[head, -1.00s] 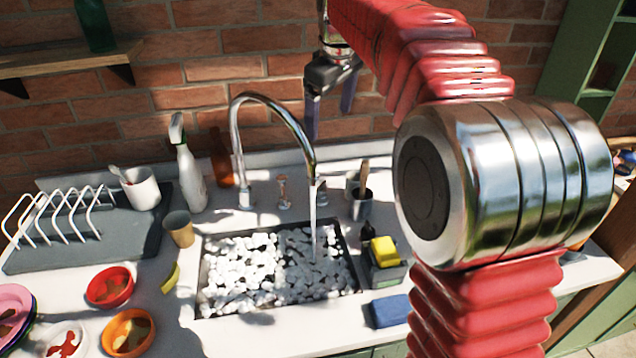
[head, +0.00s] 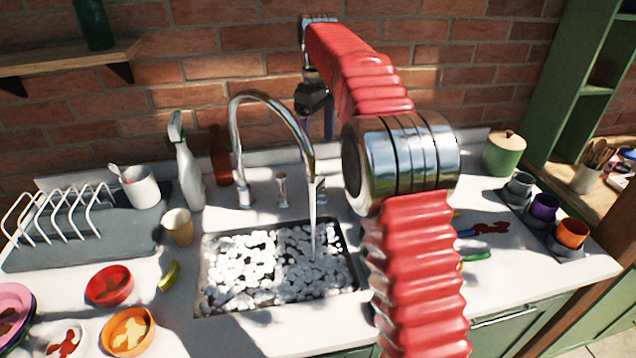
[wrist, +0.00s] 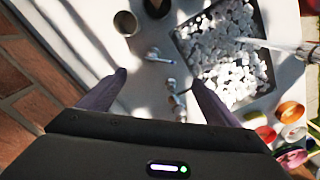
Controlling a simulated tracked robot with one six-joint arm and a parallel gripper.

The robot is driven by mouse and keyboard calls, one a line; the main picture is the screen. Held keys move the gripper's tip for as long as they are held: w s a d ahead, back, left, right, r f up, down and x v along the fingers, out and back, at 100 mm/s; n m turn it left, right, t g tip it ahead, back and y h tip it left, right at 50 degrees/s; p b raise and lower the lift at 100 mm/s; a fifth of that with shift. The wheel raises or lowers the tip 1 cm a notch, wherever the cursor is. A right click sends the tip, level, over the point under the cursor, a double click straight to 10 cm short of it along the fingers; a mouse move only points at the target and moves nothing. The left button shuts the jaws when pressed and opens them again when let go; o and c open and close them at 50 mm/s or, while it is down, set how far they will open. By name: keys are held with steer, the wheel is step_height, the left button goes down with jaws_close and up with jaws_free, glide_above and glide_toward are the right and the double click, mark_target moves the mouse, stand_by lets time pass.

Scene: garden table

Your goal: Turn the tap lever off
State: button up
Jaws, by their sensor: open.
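The chrome tap (head: 238,165) arches over the sink (head: 350,282), and a stream of water (head: 313,225) falls from its spout. A short chrome lever fitting (head: 283,190) stands right of the tap's base; a second fitting (head: 321,190) is partly behind the stream. In the wrist view a chrome fitting (wrist: 176,100) lies between my fingers, and a fitting with a blue-tipped bar (wrist: 158,56) lies beyond. I cannot tell which one the task means. My gripper (wrist: 158,80) is open and empty, above the counter behind the sink, apart from both fittings.
A spray bottle (head: 190,175) and brown bottle (head: 221,158) stand left of the tap. The brick wall (head: 225,68) is close behind. My arm hides counter right of the sink.

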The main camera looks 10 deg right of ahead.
mark_target(318, 185)
steer(key=shift+f, duration=0.1)
step_height(318, 185, down, 14)
steer(key=shift+r, duration=0.15)
stand_by(0.6)
steer(key=shift+d, duration=0.1)
steer(key=c, duration=1.1)
